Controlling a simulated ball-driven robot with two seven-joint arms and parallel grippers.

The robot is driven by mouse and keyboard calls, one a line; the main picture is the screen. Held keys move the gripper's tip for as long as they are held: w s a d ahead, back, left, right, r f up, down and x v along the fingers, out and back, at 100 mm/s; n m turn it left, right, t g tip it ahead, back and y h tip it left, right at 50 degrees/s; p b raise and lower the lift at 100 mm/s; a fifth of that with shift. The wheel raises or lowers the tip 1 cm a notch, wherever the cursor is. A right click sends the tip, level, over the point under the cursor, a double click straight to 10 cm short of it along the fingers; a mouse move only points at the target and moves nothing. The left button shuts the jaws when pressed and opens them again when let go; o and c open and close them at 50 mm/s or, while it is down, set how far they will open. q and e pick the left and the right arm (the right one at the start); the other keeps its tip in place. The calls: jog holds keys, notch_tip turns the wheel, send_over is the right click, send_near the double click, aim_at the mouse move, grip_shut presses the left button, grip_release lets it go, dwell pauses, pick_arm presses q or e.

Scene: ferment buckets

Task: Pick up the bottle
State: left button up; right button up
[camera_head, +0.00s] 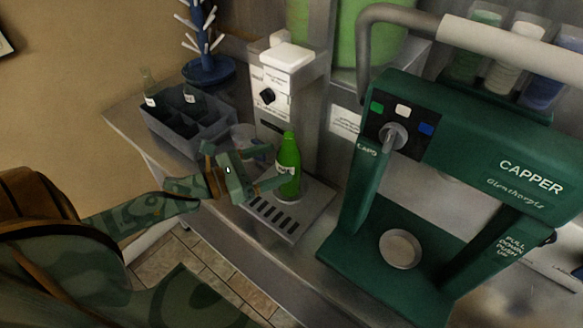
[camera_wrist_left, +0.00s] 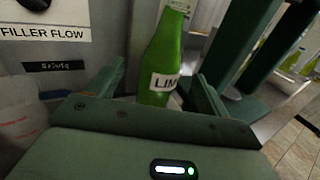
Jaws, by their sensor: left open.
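A green bottle (camera_head: 288,165) with a white label stands upright on the slotted drip tray (camera_head: 270,219) of the filler. My left gripper (camera_head: 268,168) is open, with its fingers reaching toward the bottle from the left. In the left wrist view the bottle (camera_wrist_left: 163,62) stands ahead between the two open fingers (camera_wrist_left: 155,85), and its label reads "LIM". I cannot tell whether either finger touches it. My right gripper is not in view.
The filler (camera_head: 285,85) rises behind the bottle. A dark divided crate (camera_head: 160,126) with bottles stands left, near a clear cup (camera_head: 241,137). A green capper (camera_head: 455,165) stands right. A blue drying rack (camera_head: 208,70) stands at the back left.

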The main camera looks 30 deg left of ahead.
aim_at(297, 155)
pick_arm(q)
jog(key=x, duration=0.6)
jog(key=shift+f, duration=0.15)
jog(key=shift+w+d, duration=0.15)
jog(key=shift+w, duration=0.05)
jog(key=c, duration=1.5)
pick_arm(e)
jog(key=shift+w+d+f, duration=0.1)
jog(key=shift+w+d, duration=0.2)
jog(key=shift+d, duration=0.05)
